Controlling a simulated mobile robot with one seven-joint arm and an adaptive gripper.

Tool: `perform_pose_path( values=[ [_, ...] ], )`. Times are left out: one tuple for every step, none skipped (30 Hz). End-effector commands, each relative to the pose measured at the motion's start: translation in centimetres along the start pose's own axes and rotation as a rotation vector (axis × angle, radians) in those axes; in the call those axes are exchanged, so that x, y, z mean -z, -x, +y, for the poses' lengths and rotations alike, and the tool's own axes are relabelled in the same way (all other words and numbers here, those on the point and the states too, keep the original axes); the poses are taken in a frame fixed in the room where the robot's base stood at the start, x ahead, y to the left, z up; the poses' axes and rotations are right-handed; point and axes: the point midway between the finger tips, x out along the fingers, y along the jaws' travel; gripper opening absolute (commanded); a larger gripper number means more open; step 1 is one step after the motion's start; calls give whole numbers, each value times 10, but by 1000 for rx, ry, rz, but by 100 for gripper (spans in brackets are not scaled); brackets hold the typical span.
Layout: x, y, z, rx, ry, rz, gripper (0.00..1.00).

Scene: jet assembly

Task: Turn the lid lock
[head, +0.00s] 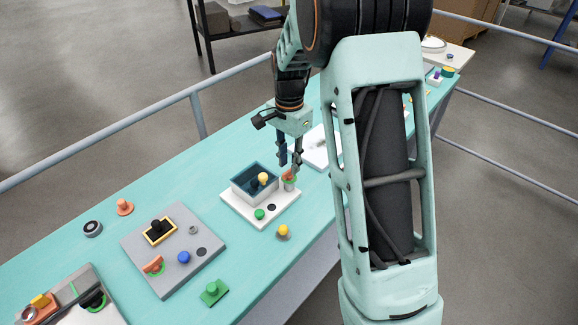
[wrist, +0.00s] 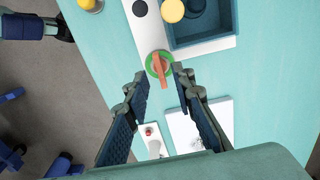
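The lid lock looks to be the orange bar handle on a green ring (wrist: 159,65), at the end of the white board (wrist: 205,46) by the dark blue box (wrist: 228,20). In the head view the orange handle (head: 289,175) stands at the board's right corner, on a light round base. My gripper (head: 290,158) points down just above it. In the wrist view my gripper (wrist: 160,74) is open, with one finger on each side of the handle and gaps showing. I cannot tell whether the fingertips are at the handle's height.
The box (head: 240,186) holds a yellow knob (head: 263,178). A yellow knob (head: 283,231) stands on the table. A grey board (head: 178,270) with several parts lies to the left.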

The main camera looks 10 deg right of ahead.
Motion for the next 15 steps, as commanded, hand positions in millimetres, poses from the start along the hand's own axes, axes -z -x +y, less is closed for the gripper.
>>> perform_pose_path(
  values=[
    [0,-8,0,-2,0,-1,23],
    [0,-11,0,-1,0,-1,23],
    [0,-15,0,-1,0,-1,23],
    [0,-17,0,-1,0,-1,23],
    [0,-19,0,0,0,0,23],
    [0,-22,0,0,0,0,23],
    [0,-23,0,-1,0,0,23],
    [0,-24,0,0,0,0,23],
    [0,-24,0,0,1,0,23],
    [0,-24,0,0,1,0,23],
    [0,-24,0,0,1,0,23],
    [0,-24,0,0,1,0,23],
    [0,-24,0,0,1,0,23],
    [0,-24,0,0,1,0,23],
    [0,-24,0,0,1,0,23]
  ],
)
